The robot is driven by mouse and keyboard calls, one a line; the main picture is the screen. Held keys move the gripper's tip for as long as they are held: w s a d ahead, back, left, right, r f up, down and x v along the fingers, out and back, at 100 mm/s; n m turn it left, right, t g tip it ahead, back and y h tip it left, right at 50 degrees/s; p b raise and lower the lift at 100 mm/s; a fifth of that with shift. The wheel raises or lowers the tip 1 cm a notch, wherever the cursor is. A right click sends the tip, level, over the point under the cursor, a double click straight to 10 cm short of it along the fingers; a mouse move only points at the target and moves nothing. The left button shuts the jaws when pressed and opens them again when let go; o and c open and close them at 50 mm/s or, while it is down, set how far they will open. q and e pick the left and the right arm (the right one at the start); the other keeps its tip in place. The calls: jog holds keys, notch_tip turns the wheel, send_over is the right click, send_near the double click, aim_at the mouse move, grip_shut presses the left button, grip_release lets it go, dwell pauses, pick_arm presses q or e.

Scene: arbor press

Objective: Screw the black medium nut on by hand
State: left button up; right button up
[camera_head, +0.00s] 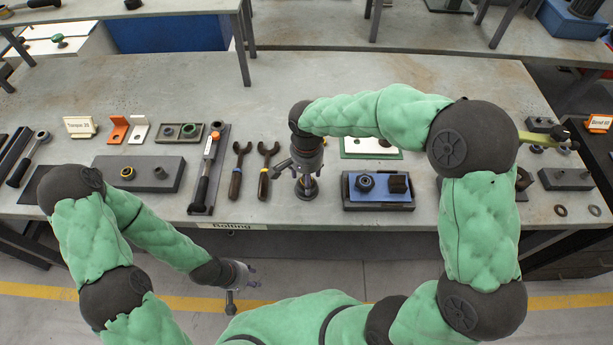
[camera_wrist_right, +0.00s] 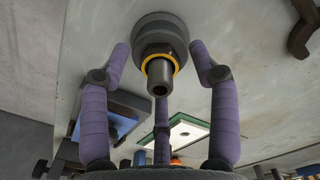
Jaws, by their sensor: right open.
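My right gripper (camera_head: 306,178) points down over a dark round stepped part (camera_head: 307,193) on the bench. In the right wrist view the part (camera_wrist_right: 160,35) has an orange ring and a hollow grey stud. The open purple fingers (camera_wrist_right: 160,75) stand around the stud, apart from it. I cannot tell whether a black medium nut is on it. A black nut-like ring (camera_head: 365,183) and a dark knurled piece (camera_head: 398,183) sit on a blue block (camera_head: 379,199) to the right.
A dark block (camera_head: 150,172) lies further left. A white-and-green tray (camera_head: 350,150) is behind the blue block. Loose washers (camera_head: 560,210) lie at right.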

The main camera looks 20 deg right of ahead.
notch_tip(320, 180, up, 12)
jog(key=shift+f, duration=0.2)
